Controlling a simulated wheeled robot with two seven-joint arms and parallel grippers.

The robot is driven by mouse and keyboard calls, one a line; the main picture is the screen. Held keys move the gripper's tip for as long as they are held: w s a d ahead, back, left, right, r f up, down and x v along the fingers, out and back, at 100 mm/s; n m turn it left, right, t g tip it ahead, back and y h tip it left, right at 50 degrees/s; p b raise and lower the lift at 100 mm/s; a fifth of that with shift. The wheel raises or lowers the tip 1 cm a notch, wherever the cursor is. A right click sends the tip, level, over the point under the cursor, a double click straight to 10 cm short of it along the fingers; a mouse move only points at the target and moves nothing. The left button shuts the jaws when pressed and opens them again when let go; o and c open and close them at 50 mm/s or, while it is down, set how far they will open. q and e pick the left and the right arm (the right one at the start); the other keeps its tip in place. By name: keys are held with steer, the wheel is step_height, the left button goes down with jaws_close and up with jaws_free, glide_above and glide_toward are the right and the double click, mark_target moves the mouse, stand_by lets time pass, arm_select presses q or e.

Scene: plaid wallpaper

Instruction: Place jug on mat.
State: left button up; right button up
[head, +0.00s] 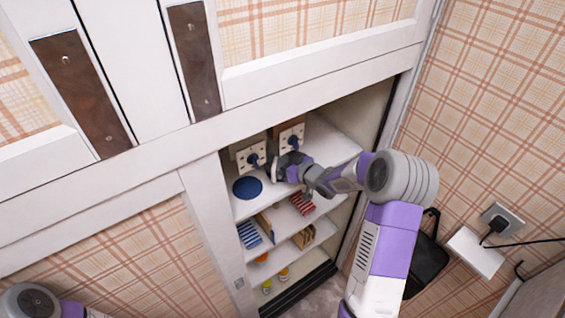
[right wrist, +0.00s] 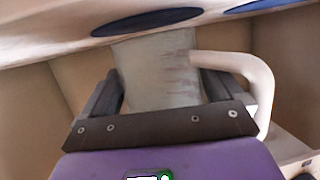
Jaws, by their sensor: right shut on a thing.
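The jug (right wrist: 158,70) is pale grey and streaked, with a cream handle (right wrist: 262,85) on the right in the right wrist view. My right gripper (right wrist: 160,95) is shut on the jug, with a dark finger on either side of it. In the head view, my right gripper (head: 288,165) is over the top shelf, and the jug is hard to make out there. A round blue mat (head: 247,187) lies on that shelf, left of the gripper. The right wrist view shows a dark blue disc (right wrist: 148,20) directly beyond the jug's end; I cannot tell whether they touch. My left gripper is out of view.
A second blue disc (right wrist: 262,5) shows at the top edge of the right wrist view. Two plates with blue knobs (head: 251,157) stand at the shelf's back. Lower shelves (head: 283,232) hold striped and small items. Cabinet frame (head: 212,205) borders the opening on the left.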

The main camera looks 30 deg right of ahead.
steer(key=shift+d+f, duration=0.1)
steer(key=shift+f, duration=0.2)
steer(key=shift+s, duration=0.1)
steer(key=shift+f, duration=0.15)
steer(key=o, duration=0.8)
